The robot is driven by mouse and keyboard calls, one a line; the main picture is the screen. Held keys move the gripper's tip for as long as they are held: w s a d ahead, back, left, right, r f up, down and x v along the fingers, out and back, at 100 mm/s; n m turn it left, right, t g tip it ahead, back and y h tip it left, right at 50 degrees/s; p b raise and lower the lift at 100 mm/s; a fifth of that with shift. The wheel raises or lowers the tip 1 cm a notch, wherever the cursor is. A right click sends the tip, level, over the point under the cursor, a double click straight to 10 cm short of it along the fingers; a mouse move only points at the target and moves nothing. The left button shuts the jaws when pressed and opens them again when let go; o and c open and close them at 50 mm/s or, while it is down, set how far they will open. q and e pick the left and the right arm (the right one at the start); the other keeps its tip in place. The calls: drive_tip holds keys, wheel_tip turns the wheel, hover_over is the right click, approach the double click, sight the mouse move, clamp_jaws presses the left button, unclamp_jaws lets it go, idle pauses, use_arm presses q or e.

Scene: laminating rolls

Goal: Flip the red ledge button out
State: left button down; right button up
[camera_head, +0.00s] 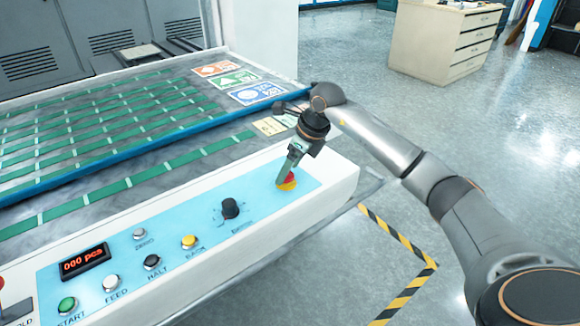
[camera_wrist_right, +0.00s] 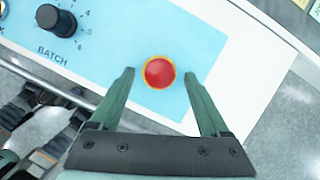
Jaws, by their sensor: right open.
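The red button (camera_head: 289,179) sits on a yellow base at the right end of the light-blue control panel. In the wrist view the red button (camera_wrist_right: 159,72) is round with a thin yellow rim. My right gripper (camera_head: 284,182) points down at the button from above, and its fingers partly hide it in the head view. In the right wrist view my right gripper (camera_wrist_right: 160,80) is open, with one green finger on each side of the button and a gap between each finger and it. My left gripper is not in view.
The panel (camera_head: 205,224) also carries a black batch knob (camera_head: 230,208), a yellow button (camera_head: 189,242), other buttons and a red display (camera_head: 83,261). A belted conveyor table (camera_head: 100,160) lies behind. A beige drawer cabinet (camera_head: 440,42) stands at the back right.

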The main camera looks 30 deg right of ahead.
drive_tip(key=v, duration=1.2)
drive_tip(key=shift+r, duration=0.3)
drive_tip(key=shift+s+d+f, duration=0.1)
drive_tip(key=shift+s, duration=0.05)
